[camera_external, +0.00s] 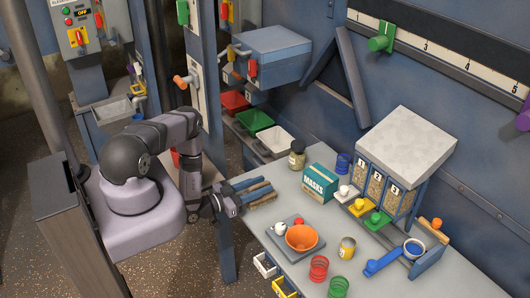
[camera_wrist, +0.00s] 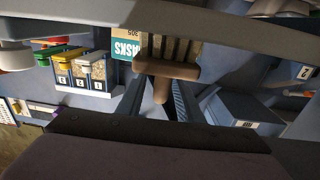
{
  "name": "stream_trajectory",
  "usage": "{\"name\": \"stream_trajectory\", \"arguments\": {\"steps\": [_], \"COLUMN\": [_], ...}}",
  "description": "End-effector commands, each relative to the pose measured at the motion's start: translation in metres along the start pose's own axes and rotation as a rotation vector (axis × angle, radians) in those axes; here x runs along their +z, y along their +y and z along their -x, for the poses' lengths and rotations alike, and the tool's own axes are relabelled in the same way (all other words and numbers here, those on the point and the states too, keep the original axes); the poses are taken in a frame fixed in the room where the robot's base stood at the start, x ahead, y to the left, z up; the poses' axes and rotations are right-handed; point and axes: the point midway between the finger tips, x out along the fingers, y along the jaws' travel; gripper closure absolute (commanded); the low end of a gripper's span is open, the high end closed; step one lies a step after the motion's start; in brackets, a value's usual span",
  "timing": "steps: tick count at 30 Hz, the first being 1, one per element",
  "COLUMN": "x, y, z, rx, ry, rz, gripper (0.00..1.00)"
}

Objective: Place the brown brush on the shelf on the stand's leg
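The brown brush (camera_wrist: 166,70) shows in the wrist view as a wooden bar with a short handle pointing toward my gripper. In the external view, a brown piece (camera_external: 262,201) that looks like the brush lies at the left end of the grey table, beside blue-grey bars. My gripper (camera_external: 232,204) is low at that table end; in the wrist view its two dark fingers (camera_wrist: 160,98) stand apart on either side of the handle, with gaps visible. Contact with the brush is not clear. I cannot clearly make out the shelf on the stand's leg.
On the table (camera_external: 345,205) are a Masks box (camera_external: 319,184), a jar (camera_external: 297,156), a tray with an orange bowl (camera_external: 301,237), a tin (camera_external: 347,248) and a numbered dispenser (camera_external: 385,192). Red, green and white bins (camera_external: 257,121) stand behind. A blue leg (camera_external: 226,250) stands below the gripper.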

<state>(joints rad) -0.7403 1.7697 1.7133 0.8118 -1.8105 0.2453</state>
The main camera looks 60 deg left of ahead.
Motion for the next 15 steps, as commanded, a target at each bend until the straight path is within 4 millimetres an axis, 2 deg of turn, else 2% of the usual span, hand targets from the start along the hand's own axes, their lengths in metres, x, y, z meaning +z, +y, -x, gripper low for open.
{"name": "stream_trajectory", "arguments": {"steps": [10,15], "x": [0.0,0.001], "y": [0.0,-0.001], "z": [0.0,0.013], "rx": [0.0,-0.004], "ry": [0.0,-0.003], "rz": [0.0,0.002], "gripper": [0.67,0.67]}}
